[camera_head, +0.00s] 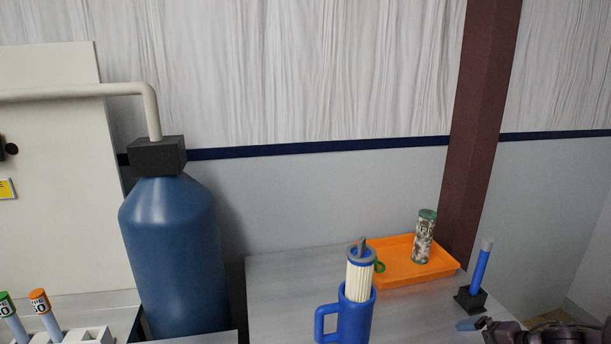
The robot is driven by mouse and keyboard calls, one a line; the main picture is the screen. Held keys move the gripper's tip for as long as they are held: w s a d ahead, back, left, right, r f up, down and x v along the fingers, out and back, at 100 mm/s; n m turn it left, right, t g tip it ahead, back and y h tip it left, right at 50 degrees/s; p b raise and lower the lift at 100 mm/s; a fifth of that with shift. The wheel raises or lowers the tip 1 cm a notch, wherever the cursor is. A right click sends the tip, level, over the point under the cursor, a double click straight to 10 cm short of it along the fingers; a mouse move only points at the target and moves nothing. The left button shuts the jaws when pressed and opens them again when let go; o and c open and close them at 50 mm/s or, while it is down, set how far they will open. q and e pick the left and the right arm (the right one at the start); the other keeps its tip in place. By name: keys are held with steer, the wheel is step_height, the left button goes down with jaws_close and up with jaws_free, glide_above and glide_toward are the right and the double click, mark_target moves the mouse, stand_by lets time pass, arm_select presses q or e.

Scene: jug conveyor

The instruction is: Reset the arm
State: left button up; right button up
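Part of my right arm shows at the bottom right edge, with the dark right gripper (478,324) low over the grey table. A small blue piece shows at its tip. The fingers are mostly cut off by the frame's edge, so I cannot tell whether they are open or shut. My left gripper is not in view. A blue jug (356,318) with a handle stands on the table, left of the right gripper. A cream ribbed cartridge (361,281) with a blue-and-grey top stands upright in its mouth.
An orange tray (443,268) behind the jug holds a patterned canister (423,238) and a green ring (380,267). A blue stick (481,268) stands in a black base (470,299). A large blue tank (172,255) and a white rack (88,336) with tubes are left.

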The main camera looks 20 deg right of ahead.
steer(key=s+a+f+m+t+h+b, duration=0.1)
steer(key=s+a+f+m+h, duration=0.1)
steer(key=a+f+m, duration=0.6)
steer(key=s+a+f+m+t+h+b, duration=0.1)
steer(key=s+a+f+m, duration=0.3)
steer(key=a+f+m, duration=0.5)
steer(key=shift+s+a+f+m+h, duration=0.15)
steer(key=shift+s+a+m+h, duration=0.4)
steer(key=shift+a+m, duration=0.95)
steer(key=shift+w+a, duration=0.1)
steer(key=shift+w, duration=0.1)
